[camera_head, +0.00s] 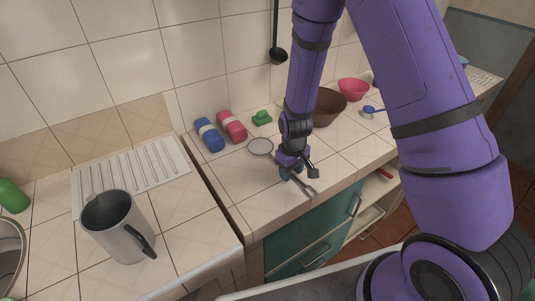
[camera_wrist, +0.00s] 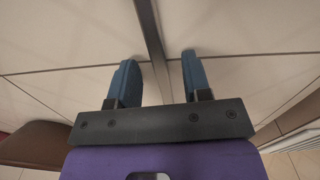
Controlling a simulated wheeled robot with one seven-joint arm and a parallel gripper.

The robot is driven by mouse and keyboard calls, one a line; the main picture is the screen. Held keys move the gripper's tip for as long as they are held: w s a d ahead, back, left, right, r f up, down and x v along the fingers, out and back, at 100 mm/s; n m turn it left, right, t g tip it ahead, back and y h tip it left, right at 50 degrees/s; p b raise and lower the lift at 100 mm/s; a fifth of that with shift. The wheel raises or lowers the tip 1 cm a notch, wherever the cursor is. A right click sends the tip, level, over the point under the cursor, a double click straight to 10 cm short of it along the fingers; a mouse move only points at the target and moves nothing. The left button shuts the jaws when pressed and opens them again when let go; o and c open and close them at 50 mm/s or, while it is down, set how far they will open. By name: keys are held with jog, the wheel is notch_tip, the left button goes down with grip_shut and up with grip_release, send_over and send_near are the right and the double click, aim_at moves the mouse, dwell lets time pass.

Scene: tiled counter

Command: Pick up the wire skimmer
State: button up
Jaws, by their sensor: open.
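The wire skimmer has a pale round mesh head (camera_head: 260,147) on the tiled counter, left of my gripper (camera_head: 297,178) in the head view. Its grey handle (camera_wrist: 149,30) runs between my two blue fingers in the wrist view. My gripper (camera_wrist: 157,78) is open and points down at the counter, with one finger on each side of the handle. A gap shows between the handle and the right finger; the handle lies nearer the left finger. In the head view my wrist hides the middle of the skimmer.
Blue (camera_head: 209,135) and red (camera_head: 231,127) containers and a green object (camera_head: 262,117) lie behind the skimmer. A brown bowl (camera_head: 329,107) and a pink bowl (camera_head: 353,89) stand to the right. A black ladle (camera_head: 278,56) hangs on the wall. A metal pitcher (camera_head: 117,228) stands left.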

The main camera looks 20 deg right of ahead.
grip_shut()
jog(key=shift+r, duration=0.1)
